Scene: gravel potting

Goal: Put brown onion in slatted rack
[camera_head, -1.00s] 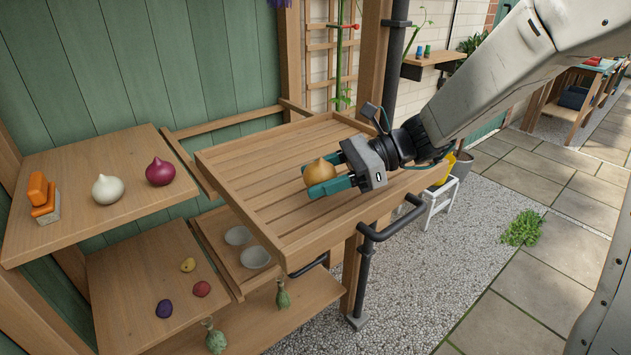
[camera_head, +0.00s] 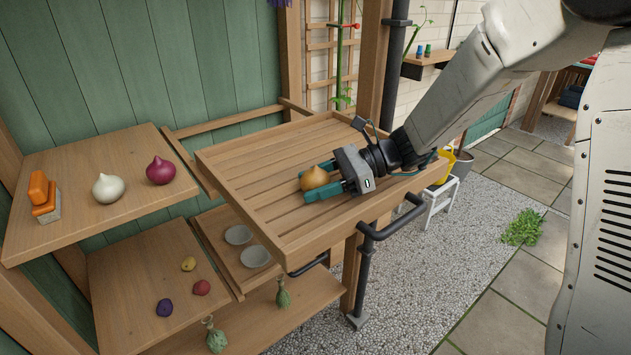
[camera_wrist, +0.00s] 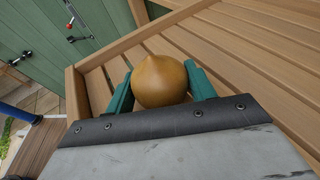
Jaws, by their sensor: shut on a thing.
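The brown onion (camera_head: 314,178) is round and golden with a short pointed top. It is between the teal fingers of my gripper (camera_head: 318,182), which is shut on it. In the wrist view the onion (camera_wrist: 160,82) sits between the two fingers (camera_wrist: 160,90), over the slats. The slatted rack (camera_head: 255,160) is a wooden tray with raised edges, also in the wrist view (camera_wrist: 240,45). The onion is inside the rack's outline, low over or touching the slats; I cannot tell which.
A shelf at left holds a white onion (camera_head: 108,188), a red onion (camera_head: 160,171) and an orange-topped brush (camera_head: 43,196). Lower shelves hold small bowls (camera_head: 255,257) and several small vegetables. A black handle (camera_head: 390,222) juts from the rack's right side. Most slats are clear.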

